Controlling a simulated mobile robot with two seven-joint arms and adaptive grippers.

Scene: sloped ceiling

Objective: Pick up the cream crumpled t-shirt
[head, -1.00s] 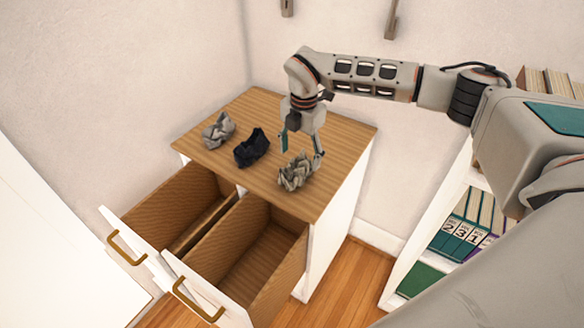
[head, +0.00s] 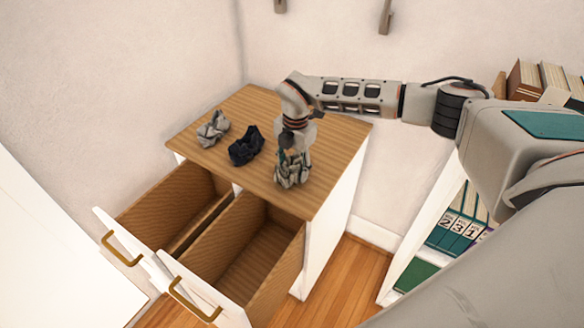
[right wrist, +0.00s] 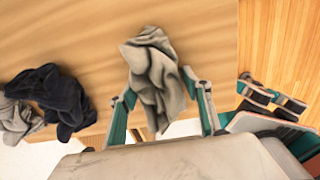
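The cream crumpled t-shirt (head: 291,178) lies near the front right edge of the wooden cabinet top (head: 325,140). My right gripper (head: 293,158) points down at it, with its fingers low on either side of the cloth. In the right wrist view, the pale t-shirt (right wrist: 158,70) lies between the two spread teal fingers of the gripper (right wrist: 164,95). They stand wide apart, and I see no clear squeeze on the cloth. My left gripper is not in view.
A black crumpled cloth (head: 246,146) and a grey one (head: 213,128) lie left of the t-shirt. Two open, empty-looking drawers (head: 262,255) jut out below the top. A bookshelf with binders (head: 455,225) stands to the right. The back of the top is clear.

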